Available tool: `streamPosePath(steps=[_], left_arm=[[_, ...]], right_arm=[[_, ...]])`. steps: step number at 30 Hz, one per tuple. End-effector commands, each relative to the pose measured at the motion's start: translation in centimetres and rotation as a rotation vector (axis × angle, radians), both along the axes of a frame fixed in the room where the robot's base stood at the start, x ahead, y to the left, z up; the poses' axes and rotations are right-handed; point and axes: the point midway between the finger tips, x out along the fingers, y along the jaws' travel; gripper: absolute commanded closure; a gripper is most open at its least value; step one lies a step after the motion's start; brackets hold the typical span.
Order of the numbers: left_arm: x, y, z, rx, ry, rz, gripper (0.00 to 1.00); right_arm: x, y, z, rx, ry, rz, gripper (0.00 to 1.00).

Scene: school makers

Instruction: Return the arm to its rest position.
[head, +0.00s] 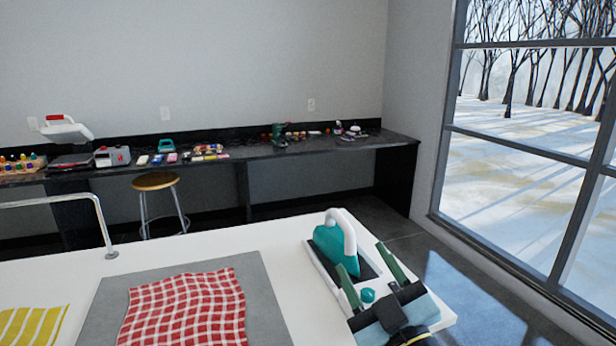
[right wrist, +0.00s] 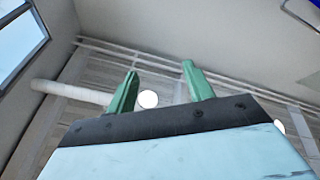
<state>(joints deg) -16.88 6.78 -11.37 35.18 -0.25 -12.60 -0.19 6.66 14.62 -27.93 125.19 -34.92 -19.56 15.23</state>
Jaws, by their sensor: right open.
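My right gripper (head: 372,274) is at the lower right of the head view, over the right end of the white table. Its two green fingers stand apart with nothing seen between them. In the right wrist view the gripper (right wrist: 158,88) points up toward the ceiling, its fingers spread and empty. A teal iron with a white handle (head: 336,246) stands in a white and dark tray (head: 319,262), just beyond the gripper in the picture. I cannot tell whether the gripper touches the tray. My left gripper is not in view.
The white table (head: 277,245) bears a grey mat (head: 95,313) with a red checked cloth (head: 185,308), and a yellow striped cloth (head: 30,325). A metal rail (head: 98,215) stands at the left edge. A stool (head: 156,182) and a cluttered dark counter (head: 340,144) are behind. A window is right.

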Motion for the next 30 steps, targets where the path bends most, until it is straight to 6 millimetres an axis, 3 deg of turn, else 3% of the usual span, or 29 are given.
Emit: streamPosePath(steps=[1,5,9,12,18,23,30], left_arm=[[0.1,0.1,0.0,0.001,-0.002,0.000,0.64],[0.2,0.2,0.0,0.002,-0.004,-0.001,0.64],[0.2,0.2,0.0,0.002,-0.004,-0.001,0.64],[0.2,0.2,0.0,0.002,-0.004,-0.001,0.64],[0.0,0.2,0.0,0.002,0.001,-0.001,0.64],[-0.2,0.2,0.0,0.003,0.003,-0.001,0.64],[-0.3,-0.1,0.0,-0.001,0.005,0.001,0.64]], right_arm=[[-0.1,-1.9,-2.8,0.039,0.130,-0.067,0.48],[-2.0,-6.5,-10.6,0.104,0.481,-0.229,0.48],[-7.1,-10.0,-18.7,0.133,0.864,-0.352,0.48],[-11.3,-11.4,-22.7,0.134,1.088,-0.402,0.48],[-19.3,-12.8,-27.5,0.115,1.432,-0.443,0.48],[-25.4,-13.3,-29.4,0.092,1.664,-0.446,0.48],[-24.0,-13.2,-35.6,0.074,1.687,-0.450,0.48]])
